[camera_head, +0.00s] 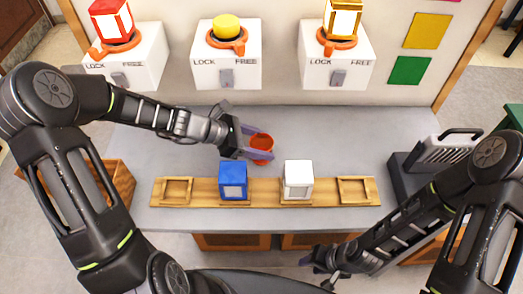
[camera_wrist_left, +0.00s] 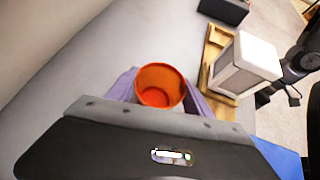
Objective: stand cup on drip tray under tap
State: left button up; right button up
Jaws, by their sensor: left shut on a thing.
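An orange-red cup (camera_head: 261,149) is between the purple fingers of my left gripper (camera_head: 258,148), over the grey tabletop. The gripper is shut on it. In the left wrist view the cup (camera_wrist_left: 160,86) is open-topped and looks empty, with a finger on each side; I cannot tell whether its base touches the table. My right gripper (camera_head: 318,262) is empty-looking beyond the table's front edge, and its finger gap is unclear. I cannot make out a tap or drip tray with certainty.
A wooden rack (camera_head: 261,189) near the front edge holds a blue lantern-like block (camera_head: 233,179) and a white one (camera_head: 298,179). White LOCK/FREE boxes (camera_head: 228,65) line the back. A grey-black appliance (camera_head: 440,158) stands at right. The tabletop behind the rack is mostly clear.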

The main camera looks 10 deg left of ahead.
pick_arm(q)
jog(key=c, duration=0.9)
jog(key=shift+r, duration=0.1)
jog(key=shift+s+r, duration=0.1)
jog(key=shift+r, duration=0.05)
notch_tip(320, 180, up, 7)
jog(key=s+d+b, duration=0.2)
jog(key=s+b, duration=0.6)
jog(key=s, duration=0.1)
jog(key=s+d+b, duration=0.3)
jog(key=s+b, duration=0.5)
jog(key=s, duration=0.2)
jog(key=shift+f, duration=0.25)
